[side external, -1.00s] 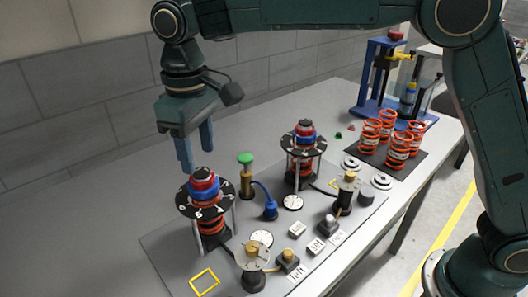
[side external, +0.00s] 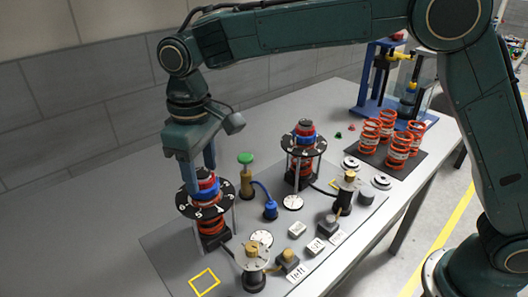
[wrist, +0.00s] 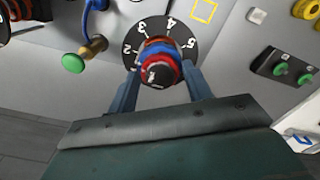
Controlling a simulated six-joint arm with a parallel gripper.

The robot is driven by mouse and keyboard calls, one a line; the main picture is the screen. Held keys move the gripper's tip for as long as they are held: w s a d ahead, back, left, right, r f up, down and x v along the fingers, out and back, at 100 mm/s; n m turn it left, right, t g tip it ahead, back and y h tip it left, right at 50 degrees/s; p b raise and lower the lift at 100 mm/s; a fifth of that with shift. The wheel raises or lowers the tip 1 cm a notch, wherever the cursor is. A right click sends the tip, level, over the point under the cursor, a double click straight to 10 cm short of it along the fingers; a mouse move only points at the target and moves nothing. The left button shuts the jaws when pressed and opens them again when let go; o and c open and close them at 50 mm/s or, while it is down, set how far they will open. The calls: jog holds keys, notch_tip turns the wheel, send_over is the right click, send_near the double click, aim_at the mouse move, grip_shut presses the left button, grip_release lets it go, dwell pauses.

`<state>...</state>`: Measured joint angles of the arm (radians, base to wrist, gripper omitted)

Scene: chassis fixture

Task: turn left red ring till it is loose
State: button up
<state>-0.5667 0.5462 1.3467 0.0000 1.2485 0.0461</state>
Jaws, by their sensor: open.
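The left red ring (side external: 204,177) sits on top of the near spring tower, just above a blue ring (side external: 208,188) and a black numbered dial (side external: 186,207). In the wrist view the red ring (wrist: 175,69) surrounds a dark centre, with the blue ring (wrist: 150,50) beyond it. My gripper (side external: 200,175) is pointing down over this tower. Its fingers are open, one on each side of the rings; in the wrist view my gripper (wrist: 162,76) shows a small gap beside the ring. Contact cannot be made out. The dark top is largely hidden in the side view.
A second similar tower (side external: 303,155) stands farther back. A green-topped post (side external: 246,172) and a blue fitting (side external: 270,209) stand between them. A brass-topped post (side external: 253,262) is in front, beside a yellow square outline (side external: 204,282). Several orange springs (side external: 396,148) stand at the back right.

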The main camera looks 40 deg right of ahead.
jog(key=m, duration=1.8)
dwell(0.5)
jog(key=shift+m, duration=0.4)
jog(key=shift+m, duration=2.1)
jog(key=shift+c, duration=0.4)
